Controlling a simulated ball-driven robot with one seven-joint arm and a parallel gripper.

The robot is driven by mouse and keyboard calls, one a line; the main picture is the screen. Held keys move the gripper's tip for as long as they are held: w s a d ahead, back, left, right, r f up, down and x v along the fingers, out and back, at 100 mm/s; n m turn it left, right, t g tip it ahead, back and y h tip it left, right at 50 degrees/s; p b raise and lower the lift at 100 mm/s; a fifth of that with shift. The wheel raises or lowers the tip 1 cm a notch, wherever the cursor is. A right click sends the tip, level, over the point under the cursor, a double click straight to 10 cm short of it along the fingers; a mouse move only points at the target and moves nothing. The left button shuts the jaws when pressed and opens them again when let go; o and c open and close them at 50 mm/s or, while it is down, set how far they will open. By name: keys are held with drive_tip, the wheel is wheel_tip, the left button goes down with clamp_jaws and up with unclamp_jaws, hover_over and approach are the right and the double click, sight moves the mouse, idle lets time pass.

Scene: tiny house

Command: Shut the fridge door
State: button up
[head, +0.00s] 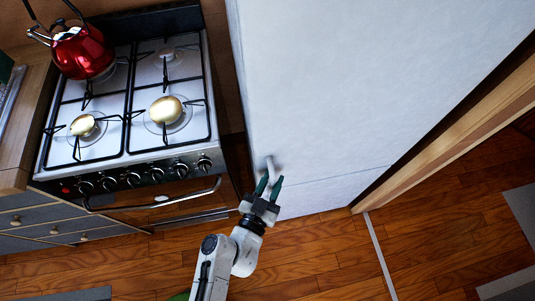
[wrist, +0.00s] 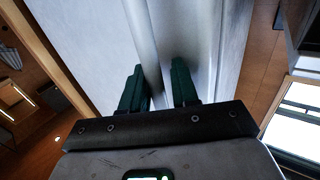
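The white fridge (head: 340,90) stands right of the stove, and its broad front fills the upper middle of the head view. A thin seam crosses it low down, and no inside shows. My gripper (head: 268,187) is at its lower left edge, near a small grey handle-like part (head: 269,164). In the wrist view my gripper (wrist: 157,85) has its two green fingers apart. A pale vertical strip of the fridge (wrist: 143,35) runs behind and between them. I cannot tell whether the fingers touch it, or whether the door is slightly ajar.
A gas stove (head: 130,110) with a red kettle (head: 83,50) stands left of the fridge, its oven handle (head: 155,196) sticking out. A wooden door frame (head: 450,135) is to the right. The wooden floor (head: 320,255) in front is clear.

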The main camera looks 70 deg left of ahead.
drive_tip(key=b+v, duration=0.1)
drive_tip(key=v, duration=0.9)
drive_tip(key=shift+s+d, duration=0.25)
drive_tip(key=shift+d, duration=0.05)
